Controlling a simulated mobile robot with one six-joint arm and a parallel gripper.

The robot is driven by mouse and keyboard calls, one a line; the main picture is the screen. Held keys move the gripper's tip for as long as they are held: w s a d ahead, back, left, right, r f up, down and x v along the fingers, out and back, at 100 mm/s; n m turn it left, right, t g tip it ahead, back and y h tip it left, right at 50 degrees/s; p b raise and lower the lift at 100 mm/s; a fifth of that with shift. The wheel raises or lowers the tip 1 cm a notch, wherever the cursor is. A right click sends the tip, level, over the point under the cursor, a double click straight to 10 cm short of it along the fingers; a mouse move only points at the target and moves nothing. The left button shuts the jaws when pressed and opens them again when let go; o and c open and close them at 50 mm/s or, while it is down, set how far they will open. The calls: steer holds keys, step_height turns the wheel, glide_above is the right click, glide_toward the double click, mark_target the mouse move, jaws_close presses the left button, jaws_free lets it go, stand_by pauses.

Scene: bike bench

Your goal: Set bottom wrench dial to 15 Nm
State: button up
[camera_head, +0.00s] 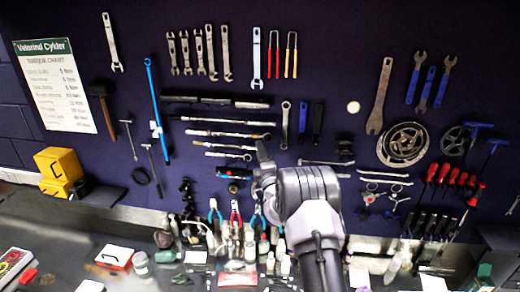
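Several long tools hang horizontally in a stack on the dark wall panel, left of centre. The one that looks lowest among the slim wrenches (228,155) is short and metallic, with its right end close to my arm. Just below it is a short dark tool (233,172) with a reddish end. No dial marks or numbers are readable on any of them. My gripper (263,152) appears narrow and grey at the right ends of these tools, partly behind my arm. I cannot tell its finger opening or whether it touches a wrench.
A torque chart (55,85) hangs at left. Spanners, a chainring (403,145) and red-handled screwdrivers (455,177) hang on the wall. A yellow box (59,166) and a red-and-white box (115,257) stand left.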

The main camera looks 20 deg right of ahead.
steer(key=shift+w, duration=0.2)
jaws_close()
steer(key=shift+f+b, duration=0.1)
steer(key=shift+b, duration=0.4)
